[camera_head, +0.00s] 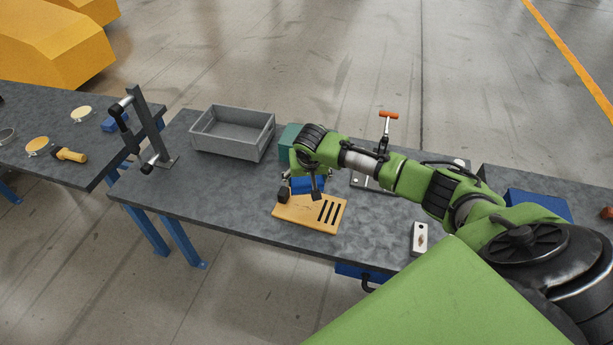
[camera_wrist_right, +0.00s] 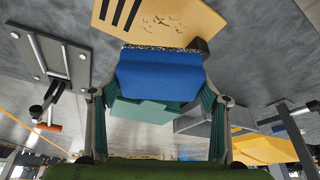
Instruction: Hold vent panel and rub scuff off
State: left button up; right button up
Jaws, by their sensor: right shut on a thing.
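The vent panel (camera_head: 326,226) is a tan board with dark slots at its right end, lying near the table's front edge. In the right wrist view the panel (camera_wrist_right: 187,28) shows a patch of thin dark scuff marks (camera_wrist_right: 163,22) beside the slots. My right gripper (camera_head: 300,188) is above the panel's back edge, shut on a blue block (camera_wrist_right: 160,78) with a speckled layer on its panel-facing side. I cannot tell whether that layer touches the panel. A small dark block (camera_head: 283,195) sits at the panel's back left corner. My left gripper is not in view.
A grey crate (camera_head: 234,133) and a black clamp stand (camera_head: 150,125) are to the left. A teal box (camera_head: 288,140) is behind my wrist. An orange-handled clamp (camera_head: 388,116) stands behind my right arm. A white plate (camera_head: 420,238) lies to the right. The table's left front is clear.

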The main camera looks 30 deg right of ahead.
jog(key=shift+f+b, duration=1.7)
jog(key=shift+f, duration=1.95)
jog(key=shift+r, duration=3.55)
jog(key=shift+a, duration=0.1)
